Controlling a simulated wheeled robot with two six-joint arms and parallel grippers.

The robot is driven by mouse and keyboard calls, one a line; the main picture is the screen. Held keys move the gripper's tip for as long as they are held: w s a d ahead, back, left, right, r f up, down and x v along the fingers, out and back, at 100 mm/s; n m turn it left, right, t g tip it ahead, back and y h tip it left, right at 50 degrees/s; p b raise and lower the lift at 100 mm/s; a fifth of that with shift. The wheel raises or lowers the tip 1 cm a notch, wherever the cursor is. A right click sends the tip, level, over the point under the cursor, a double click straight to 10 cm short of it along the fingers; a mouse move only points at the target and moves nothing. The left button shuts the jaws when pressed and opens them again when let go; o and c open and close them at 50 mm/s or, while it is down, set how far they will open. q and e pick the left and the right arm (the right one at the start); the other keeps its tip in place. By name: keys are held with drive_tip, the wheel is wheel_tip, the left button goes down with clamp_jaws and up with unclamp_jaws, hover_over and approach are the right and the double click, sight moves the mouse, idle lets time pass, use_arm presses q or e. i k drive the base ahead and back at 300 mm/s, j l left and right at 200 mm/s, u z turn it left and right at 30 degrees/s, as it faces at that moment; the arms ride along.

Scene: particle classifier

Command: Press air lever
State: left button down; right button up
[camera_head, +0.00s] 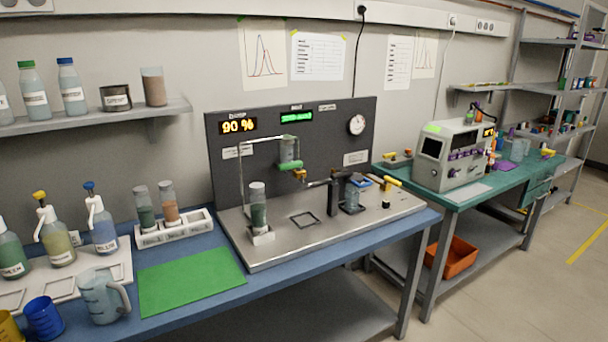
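The particle classifier has a dark upright panel (220,165) and a metal base plate (290,250) on the blue bench. A yellow lever (392,181) lies at the right end of the base, near a small dark knob (386,204). A smaller yellow handle (300,174) sits below the green-ringed glass vessel (288,155). No label shows which of the two is the air lever. The orange display (238,125) reads 90 %, and a green display (296,117) is lit but blurred. Neither of my grippers is in view.
A jar with dark grains (258,209) stands at the base's left. A green mat (190,279), a jug (103,296) and bottles occupy the left bench. A grey instrument (452,154) stands on the right bench.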

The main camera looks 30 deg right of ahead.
sight(386, 180)
drive_tip(key=l+z, duration=0.1)
drive_tip(key=l, duration=0.65)
drive_tip(key=i+l+z, duration=0.15)
drive_tip(key=l, duration=0.55)
drive_tip(key=i+l+z, duration=0.1)
drive_tip(key=l, duration=0.6)
drive_tip(key=i+l+z, duration=0.1)
drive_tip(key=l, duration=0.6)
drive_tip(key=i+l+z, duration=0.1)
drive_tip(key=i+l, duration=0.15)
drive_tip(key=l, duration=0.45)
drive_tip(key=i+l+z, duration=0.15)
drive_tip(key=l, duration=0.5)
drive_tip(key=i+l+z, duration=0.1)
drive_tip(key=i+l, duration=0.15)
drive_tip(key=l, duration=0.4)
drive_tip(key=i+l+z, duration=0.1)
drive_tip(key=i+l, duration=0.15)
drive_tip(key=l, duration=0.4)
